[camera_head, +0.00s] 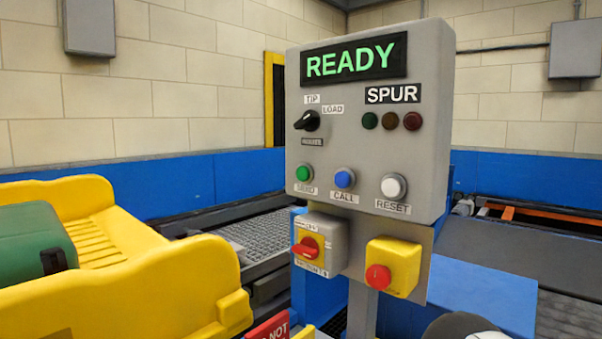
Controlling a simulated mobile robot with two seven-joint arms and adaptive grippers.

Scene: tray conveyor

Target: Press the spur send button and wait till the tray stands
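The grey control panel (350,190) stands upright in the middle, with a lit display (354,60) reading READY in green. The spur send button (304,173) is the green one at the panel's lower left, labelled SEND. A blue button (344,179) labelled CALL and a white button (393,187) labelled RESET sit to its right. Three lamps (391,121) under the SPUR label look dim. The yellow tray (150,290) is at the left, bearing a green case (32,245). Neither gripper can be made out in this view.
Below the panel are a red rotary switch (308,247) and a red stop button (378,277) on a yellow box. A black selector knob (307,120) is above SEND. A dark rounded part, perhaps mine, shows at the bottom right. Conveyor sections with blue sides lie behind.

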